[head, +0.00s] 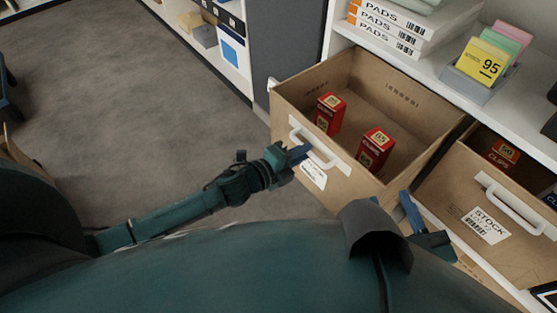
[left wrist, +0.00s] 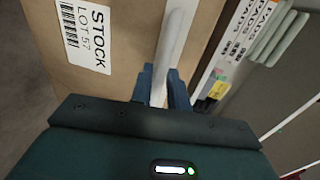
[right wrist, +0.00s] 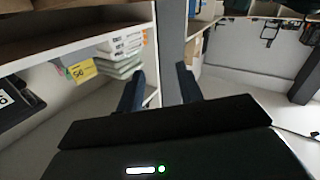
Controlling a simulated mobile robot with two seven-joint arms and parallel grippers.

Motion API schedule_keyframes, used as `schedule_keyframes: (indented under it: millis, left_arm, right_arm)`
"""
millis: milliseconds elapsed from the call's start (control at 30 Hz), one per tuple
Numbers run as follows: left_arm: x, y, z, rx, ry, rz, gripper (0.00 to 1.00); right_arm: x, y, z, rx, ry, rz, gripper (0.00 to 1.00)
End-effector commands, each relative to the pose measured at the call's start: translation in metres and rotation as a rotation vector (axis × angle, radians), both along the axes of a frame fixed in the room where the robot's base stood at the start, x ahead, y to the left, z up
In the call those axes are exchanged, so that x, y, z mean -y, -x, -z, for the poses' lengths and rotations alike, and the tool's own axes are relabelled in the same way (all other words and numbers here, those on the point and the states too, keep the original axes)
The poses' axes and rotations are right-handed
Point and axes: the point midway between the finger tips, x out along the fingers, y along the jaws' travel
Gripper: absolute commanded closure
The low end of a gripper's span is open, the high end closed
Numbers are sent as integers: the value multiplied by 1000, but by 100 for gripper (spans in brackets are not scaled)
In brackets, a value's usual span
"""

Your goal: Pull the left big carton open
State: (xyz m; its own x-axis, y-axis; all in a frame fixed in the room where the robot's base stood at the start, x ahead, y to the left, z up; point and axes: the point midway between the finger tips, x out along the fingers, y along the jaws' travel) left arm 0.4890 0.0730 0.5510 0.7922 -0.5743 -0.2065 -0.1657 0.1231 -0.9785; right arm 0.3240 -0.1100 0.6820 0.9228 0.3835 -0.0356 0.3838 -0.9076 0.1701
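The left big carton (head: 333,181) is brown cardboard and stands pulled out from the shelf unit, its open top showing. It has a white bar handle (head: 318,150) on its front and a STOCK label, clear in the left wrist view (left wrist: 86,33). Two red CLIPS boxes (head: 330,113) (head: 375,150) stand inside. My left gripper (head: 297,154) is at the handle; in the left wrist view its fingers (left wrist: 160,85) close around the white bar (left wrist: 172,45). My right gripper (head: 412,212) is near the carton's front right corner; its fingers (right wrist: 160,88) are apart and empty.
A second carton (head: 487,213) with a white handle is at the right, with a CLIPS box (head: 502,153) inside. The shelf above (head: 430,75) holds PADS boxes (head: 390,28) and a note holder (head: 475,80). Grey floor (head: 140,110) at the left is clear.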

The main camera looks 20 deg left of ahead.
Motion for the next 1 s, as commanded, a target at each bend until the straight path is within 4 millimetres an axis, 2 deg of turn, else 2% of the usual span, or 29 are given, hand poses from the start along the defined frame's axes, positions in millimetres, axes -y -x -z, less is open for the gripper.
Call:
schedule_keyframes:
  millis: [200, 433, 633, 1000]
  left_arm:
    - [-30, 42, -12, -4, -2, -1, 83]
    - [-54, 75, -20, -4, -2, -2, 83]
    - [-63, 86, -23, -1, -2, -2, 83]
    - [-64, 87, -23, 0, -2, -2, 83]
  right_arm:
    - [5, 1, -1, -94, 2, 22, 64]
    - [7, 2, 1, -149, 7, 31, 64]
    - [7, 3, 2, -167, 9, 32, 64]
    - [8, 3, 2, -170, 10, 33, 64]
